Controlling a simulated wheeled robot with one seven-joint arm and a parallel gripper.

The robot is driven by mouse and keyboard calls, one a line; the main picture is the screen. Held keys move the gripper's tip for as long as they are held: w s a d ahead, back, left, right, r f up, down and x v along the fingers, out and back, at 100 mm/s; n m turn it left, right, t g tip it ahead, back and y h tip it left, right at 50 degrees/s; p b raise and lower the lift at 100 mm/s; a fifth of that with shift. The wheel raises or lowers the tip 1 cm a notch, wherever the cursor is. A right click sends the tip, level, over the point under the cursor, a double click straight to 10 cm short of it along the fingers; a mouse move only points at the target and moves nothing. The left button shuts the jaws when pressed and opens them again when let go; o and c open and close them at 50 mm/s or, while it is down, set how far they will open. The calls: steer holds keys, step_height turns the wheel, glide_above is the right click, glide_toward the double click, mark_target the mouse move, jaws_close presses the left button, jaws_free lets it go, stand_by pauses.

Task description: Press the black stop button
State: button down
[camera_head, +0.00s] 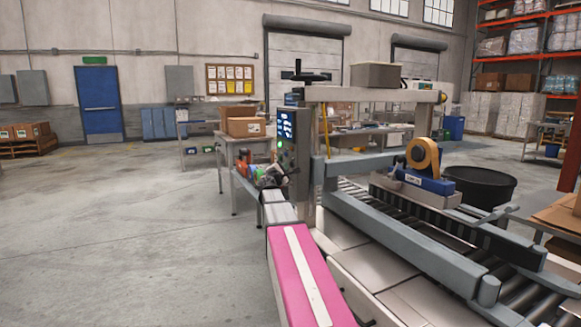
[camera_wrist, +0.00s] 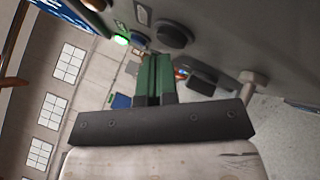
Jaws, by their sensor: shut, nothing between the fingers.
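The dark control panel (camera_head: 292,140) stands upright on the near end of the carton machine, with a lit display at its top and a lit green button below. In the wrist view the panel face (camera_wrist: 245,35) fills the upper right. A round black button (camera_wrist: 175,35) sticks out of it, near a lit green button (camera_wrist: 121,40). My gripper (camera_wrist: 153,60) has its green fingers together and empty, with the tips just short of the black button in the picture. Whether they touch it I cannot tell. In the head view my gripper (camera_head: 268,176) is small beside the panel's lower part.
The machine's roller conveyor (camera_head: 460,245) carries a blue tape head with an orange roll (camera_head: 423,155). A table with cardboard boxes (camera_head: 245,124) stands behind the panel. A black bin (camera_head: 480,186) is beyond the conveyor. The floor at left is clear.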

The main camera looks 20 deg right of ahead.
steer(key=shift+d, duration=0.45)
stand_by(0.5)
steer(key=shift+a, duration=0.85)
steer(key=shift+a, duration=0.1)
steer(key=a, duration=0.4)
steer(key=shift+s+a, duration=0.15)
steer(key=shift+a, duration=0.25)
stand_by(0.7)
